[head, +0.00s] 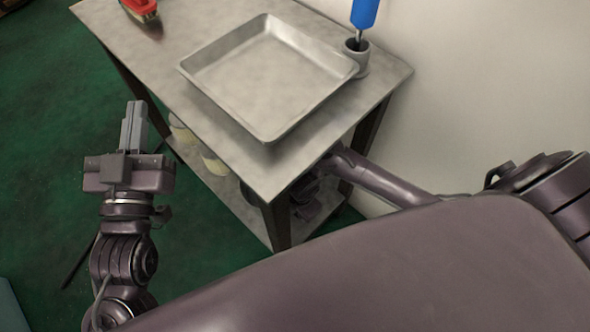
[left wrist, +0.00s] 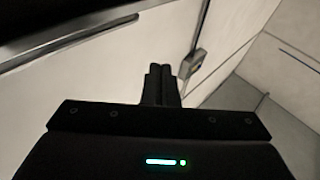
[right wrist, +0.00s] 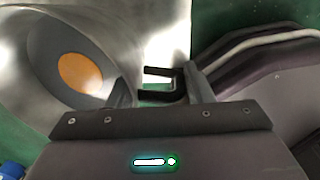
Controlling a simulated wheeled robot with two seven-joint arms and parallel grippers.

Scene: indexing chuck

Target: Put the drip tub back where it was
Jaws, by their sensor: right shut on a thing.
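In the right wrist view, a grey round tub (right wrist: 115,60) with an orange patch inside, which I take for the drip tub, fills the left side. My right gripper (right wrist: 165,86) is shut on it at its right side; a dark bracket-like part shows there and the exact contact is unclear. In the head view my right arm reaches under the table, and the right gripper (head: 304,192) is mostly hidden there. My left gripper (head: 134,122) is empty beside the table's left side; its fingers are together in the left wrist view (left wrist: 160,84).
The metal table (head: 165,65) carries a shallow tray (head: 262,75), a grey cup (head: 357,57) with a blue-handled tool (head: 364,14), and a red object (head: 141,8). Pale containers (head: 213,163) stand on the lower shelf (head: 235,201). A table leg stands near my right gripper.

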